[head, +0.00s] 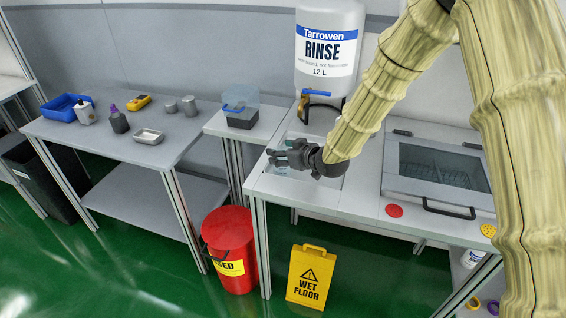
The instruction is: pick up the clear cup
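My gripper (282,155) is over the left end of the white bench (340,200), below and left of the rinse tank. Its dark fingers point left. A faint pale-blue, see-through shape (281,168) shows at and just below the fingers; it may be the clear cup, mostly hidden by the gripper. I cannot tell whether the fingers are closed on it or only around it. No other clear cup can be made out.
A rinse tank (327,75) with a tap stands behind. A clear-topped box (240,119) and a grey table (110,150) with a blue bin (62,110) and bottles are left. A glass-lidded unit (405,188) is right. A red bucket (225,235) and wet-floor sign (306,290) stand below.

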